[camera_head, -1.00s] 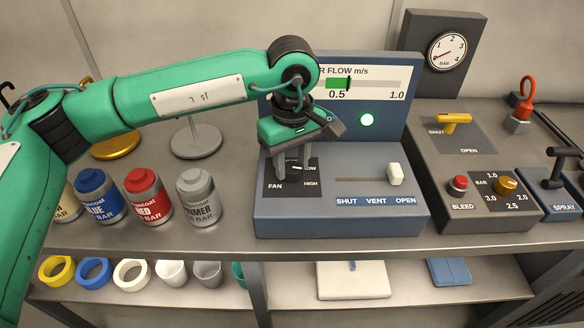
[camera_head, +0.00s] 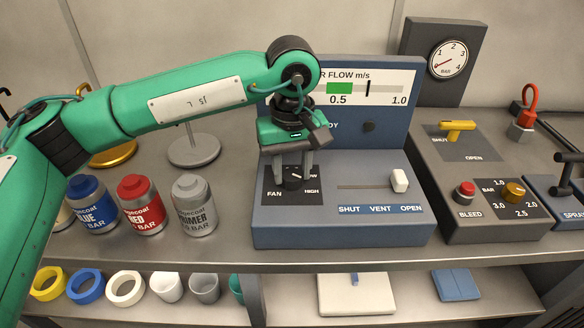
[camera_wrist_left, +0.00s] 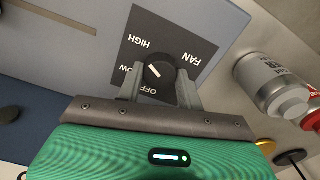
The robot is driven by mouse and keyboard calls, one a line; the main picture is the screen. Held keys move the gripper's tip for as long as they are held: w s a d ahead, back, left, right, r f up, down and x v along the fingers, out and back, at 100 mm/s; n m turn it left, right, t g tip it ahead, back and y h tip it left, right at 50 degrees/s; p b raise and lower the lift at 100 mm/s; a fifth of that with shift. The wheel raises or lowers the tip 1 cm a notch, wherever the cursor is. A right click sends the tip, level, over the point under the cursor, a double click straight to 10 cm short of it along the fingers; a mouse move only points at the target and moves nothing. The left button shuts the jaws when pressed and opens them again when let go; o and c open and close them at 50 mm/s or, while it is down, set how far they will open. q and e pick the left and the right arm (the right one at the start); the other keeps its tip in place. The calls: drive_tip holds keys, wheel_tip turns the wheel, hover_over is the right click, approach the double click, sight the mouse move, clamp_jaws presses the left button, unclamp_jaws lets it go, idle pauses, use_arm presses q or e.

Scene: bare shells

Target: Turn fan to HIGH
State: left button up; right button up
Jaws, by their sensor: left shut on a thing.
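The fan knob (camera_head: 292,182) is a small dark dial on a black plate on the blue-grey console (camera_head: 345,228). My left gripper (camera_head: 292,172) points down at it and is shut on the knob, one finger on each side. In the left wrist view the knob (camera_wrist_left: 158,72) sits between the fingertips. Its white pointer line slants toward the LOW and HIGH side, away from OFF; its exact setting is hard to tell. On the air flow display (camera_head: 392,84), the green bar ends left of a black mark. The lamp (camera_head: 368,127) below it is dark. My right gripper is not in view.
A white slider (camera_head: 399,181) stands at OPEN, right of the knob. Blue, red and grey paint cans (camera_head: 194,206) stand left of the console. A grey panel (camera_head: 490,205) with a bleed button, a dial and a yellow lever is at right.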

sight(292, 174)
use_arm(q)
drive_tip(key=shift+r, duration=0.1)
drive_tip(key=o, duration=1)
wheel_tip(292, 174, up, 14)
